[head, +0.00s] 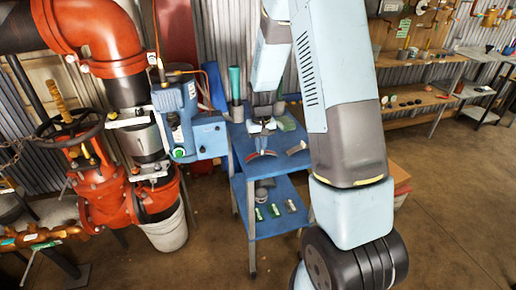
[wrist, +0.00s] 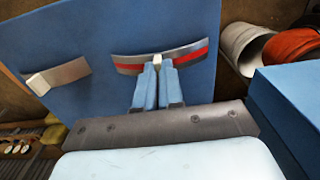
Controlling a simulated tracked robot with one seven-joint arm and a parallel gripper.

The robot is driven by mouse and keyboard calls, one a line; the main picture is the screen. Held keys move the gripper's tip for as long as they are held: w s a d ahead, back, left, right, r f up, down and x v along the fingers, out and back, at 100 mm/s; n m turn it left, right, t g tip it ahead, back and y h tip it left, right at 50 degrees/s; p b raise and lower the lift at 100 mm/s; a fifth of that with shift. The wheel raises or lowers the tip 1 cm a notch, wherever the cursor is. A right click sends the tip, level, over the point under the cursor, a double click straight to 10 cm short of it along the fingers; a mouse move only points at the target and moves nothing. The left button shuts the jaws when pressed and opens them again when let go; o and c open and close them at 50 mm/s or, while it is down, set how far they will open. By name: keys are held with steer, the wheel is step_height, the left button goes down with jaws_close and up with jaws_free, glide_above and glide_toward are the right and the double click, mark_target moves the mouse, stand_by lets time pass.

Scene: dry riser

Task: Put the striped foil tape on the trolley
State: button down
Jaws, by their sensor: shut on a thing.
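The striped foil tape (wrist: 190,54) is a curved silver strip with a red stripe. In the wrist view, my gripper (wrist: 157,64) is shut on its middle, and both ends stick out past the fingers. The tape also shows in the head view (head: 261,155), low over the upper shelf of the blue trolley (head: 243,148). The trolley's blue top (wrist: 98,95) lies behind the tape in the wrist view. I cannot tell whether the tape touches it.
A plain tan and silver curved piece (head: 297,148) lies on the upper shelf to the right. A green-topped cylinder (head: 235,85) stands at its back left. Small items lie on the lower shelf (head: 275,224). A blue pump box (head: 205,137) and red pipework (head: 100,190) stand at left.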

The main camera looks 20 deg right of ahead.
steer(key=shift+f, duration=0.4)
steer(key=c, duration=1.3)
jaws_free()
steer(key=shift+r, duration=0.1)
step_height(320, 180, up, 12)
steer(key=s+r+t, duration=0.3)
steer(key=s+r, duration=1.1)
steer(key=r, duration=0.1)
steer(key=s+r+t, duration=0.1)
steer(key=s, duration=0.3)
steer(key=s+r, duration=0.2)
steer(key=s, duration=0.3)
steer(key=s+r+t, duration=0.1)
steer(key=s, duration=0.4)
steer(key=shift+s+a+r+t, duration=0.25)
steer(key=shift+a+r+t, duration=0.05)
steer(key=shift+a+r, duration=0.1)
